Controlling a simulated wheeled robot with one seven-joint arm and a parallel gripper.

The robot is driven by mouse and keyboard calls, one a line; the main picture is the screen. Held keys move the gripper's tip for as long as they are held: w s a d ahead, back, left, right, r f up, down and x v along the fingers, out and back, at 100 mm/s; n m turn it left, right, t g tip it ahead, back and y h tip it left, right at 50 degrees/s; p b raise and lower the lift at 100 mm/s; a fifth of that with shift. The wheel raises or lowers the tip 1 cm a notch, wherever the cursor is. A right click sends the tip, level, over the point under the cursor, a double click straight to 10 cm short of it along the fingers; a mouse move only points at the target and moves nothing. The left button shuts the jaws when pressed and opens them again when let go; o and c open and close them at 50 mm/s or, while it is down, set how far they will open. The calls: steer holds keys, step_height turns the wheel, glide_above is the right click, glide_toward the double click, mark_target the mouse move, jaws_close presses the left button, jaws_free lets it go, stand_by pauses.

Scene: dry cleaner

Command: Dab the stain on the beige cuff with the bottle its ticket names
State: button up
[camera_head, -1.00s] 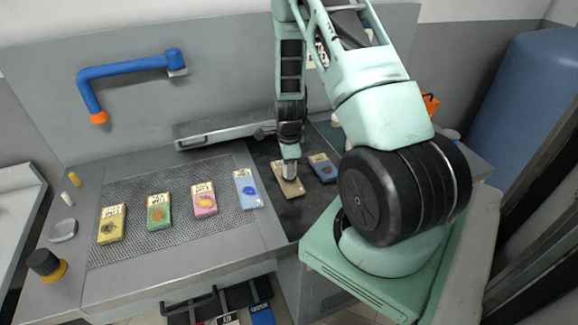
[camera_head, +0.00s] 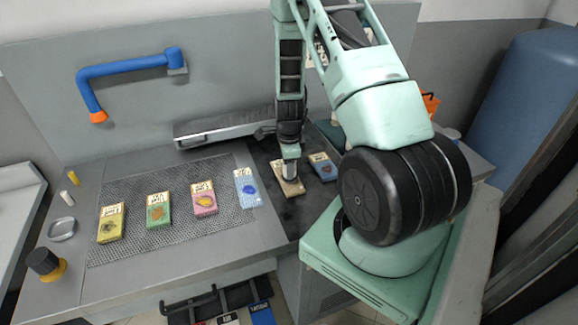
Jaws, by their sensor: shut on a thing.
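The beige cuff (camera_head: 297,187) lies on the dark panel right of the perforated mat, with a pale ticket at its far end. My gripper (camera_head: 290,160) is directly above it, pointing down. It is shut on a small pale grey-white object (camera_head: 290,172), apparently a bottle, whose lower end is at or just above the cuff; contact cannot be told. The stain and the ticket's writing cannot be made out. A blue cuff (camera_head: 324,168) lies to the right of the beige one.
Yellow (camera_head: 111,224), green (camera_head: 158,212), pink (camera_head: 204,199) and light-blue (camera_head: 247,189) ticketed pieces lie on the perforated mat (camera_head: 136,252). A clear dish (camera_head: 62,229) and a dark-topped pot (camera_head: 45,265) stand at left. A grey ledge (camera_head: 222,128) runs behind; a blue pipe (camera_head: 125,68) hangs on the wall.

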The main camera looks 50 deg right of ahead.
stand_by(0.3)
steer(key=shift+r+p, duration=2.65)
steer(key=shift+r, duration=0.85)
